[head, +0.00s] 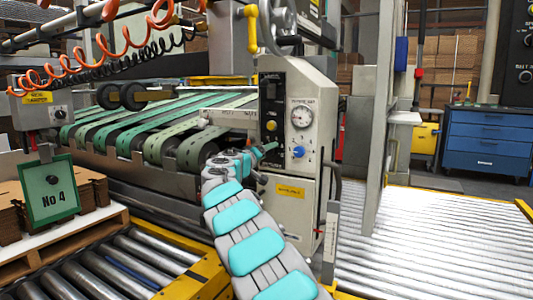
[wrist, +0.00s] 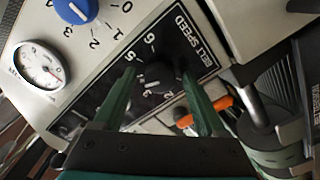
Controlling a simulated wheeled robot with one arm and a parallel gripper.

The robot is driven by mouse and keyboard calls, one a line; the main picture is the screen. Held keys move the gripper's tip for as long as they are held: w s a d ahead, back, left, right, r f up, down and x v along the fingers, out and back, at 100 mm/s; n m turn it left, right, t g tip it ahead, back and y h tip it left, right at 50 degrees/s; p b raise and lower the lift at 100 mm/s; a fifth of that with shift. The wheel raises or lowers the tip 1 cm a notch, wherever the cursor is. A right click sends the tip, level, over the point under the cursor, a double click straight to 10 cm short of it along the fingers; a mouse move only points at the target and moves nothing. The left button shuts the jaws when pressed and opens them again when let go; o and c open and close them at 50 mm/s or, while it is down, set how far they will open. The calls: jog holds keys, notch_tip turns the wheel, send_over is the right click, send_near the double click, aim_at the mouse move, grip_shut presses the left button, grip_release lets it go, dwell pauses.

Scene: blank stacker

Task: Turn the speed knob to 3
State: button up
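The speed knob (wrist: 160,77) is a round black knob on a black panel (wrist: 180,47) marked BELT SPEED, with white numbers around it. A short white mark shows at its lower left side; I cannot tell for sure which number it points at. My gripper (wrist: 158,84) is open, with one green finger on each side of the knob in the wrist view. I cannot tell whether the fingers touch it. In the head view my gripper (head: 262,152) is at the front of the grey control cabinet (head: 318,90) and hides the speed knob.
A blue knob (wrist: 76,10) with its own number scale and a round white gauge (wrist: 40,65) sit beside the panel. An orange part (wrist: 208,112) lies close to the right finger. Green conveyor belts (head: 180,125) run left of the cabinet; rollers (head: 430,240) lie right.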

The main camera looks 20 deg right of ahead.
grip_shut()
dwell(0.4)
jog(key=shift+n, duration=0.4)
jog(key=shift+n+p, duration=2)
jog(key=shift+n, duration=2)
jog(key=shift+f, duration=0.1)
jog(key=shift+o, duration=0.6)
grip_release()
